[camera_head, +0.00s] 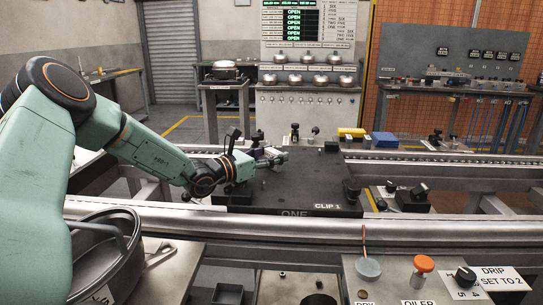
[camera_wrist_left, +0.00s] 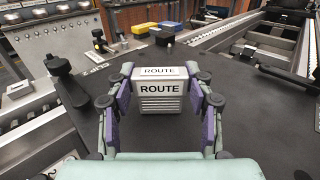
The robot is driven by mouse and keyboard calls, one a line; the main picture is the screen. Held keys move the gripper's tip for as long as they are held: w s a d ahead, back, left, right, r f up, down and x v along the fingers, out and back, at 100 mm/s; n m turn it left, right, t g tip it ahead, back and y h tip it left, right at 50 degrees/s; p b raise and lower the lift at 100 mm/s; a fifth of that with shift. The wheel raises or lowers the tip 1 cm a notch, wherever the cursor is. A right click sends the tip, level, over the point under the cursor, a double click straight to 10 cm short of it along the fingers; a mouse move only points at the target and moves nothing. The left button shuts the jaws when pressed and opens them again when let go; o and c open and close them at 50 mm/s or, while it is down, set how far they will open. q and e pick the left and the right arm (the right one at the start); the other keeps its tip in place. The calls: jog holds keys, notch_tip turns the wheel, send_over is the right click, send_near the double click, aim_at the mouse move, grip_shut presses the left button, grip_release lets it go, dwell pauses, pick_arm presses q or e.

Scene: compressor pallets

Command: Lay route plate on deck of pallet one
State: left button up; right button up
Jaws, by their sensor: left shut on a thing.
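The dark deck of pallet one (camera_head: 305,190) is in the middle of the head view, marked ONE and CLIP 1 on its front edge. It also fills much of the left wrist view (camera_wrist_left: 220,65). My left gripper (camera_head: 268,157) is over the deck's left part. In the left wrist view its purple-padded fingers are shut on the sides of the route plate (camera_wrist_left: 160,92), a small pale block with ribs and ROUTE labels. I cannot tell whether the plate touches the deck. In the head view the plate is hard to make out. My right gripper is not in view.
Black clamps with knobs (camera_head: 352,188) stand at the deck's edges. A blue block (camera_head: 384,140) and a yellow block (camera_head: 351,132) lie behind the deck. A roller rail (camera_head: 420,233) runs along the front. A DRIP sign (camera_head: 495,279) and orange-capped oiler (camera_head: 423,264) are at front right.

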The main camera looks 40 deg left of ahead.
aim_at(270, 153)
pick_arm(q)
jog(key=o, duration=1.2)
jog(key=shift+f, duration=0.2)
jog(key=shift+c, duration=0.2)
jog(key=shift+w+r, duration=0.1)
jog(key=shift+r, duration=0.1)
jog(key=p+v, duration=0.2)
jog(key=v, duration=0.1)
jog(key=shift+a+r+p, duration=0.15)
jog(key=shift+r+p, duration=0.05)
jog(key=shift+p, duration=0.1)
jog(key=p+v, duration=0.3)
jog(key=shift+s, duration=0.35)
jog(key=shift+s+a+p, duration=0.1)
jog(key=shift+s+p, duration=0.25)
jog(key=shift+p, duration=0.15)
jog(key=shift+s+f, duration=0.1)
jog(key=shift+f, duration=0.05)
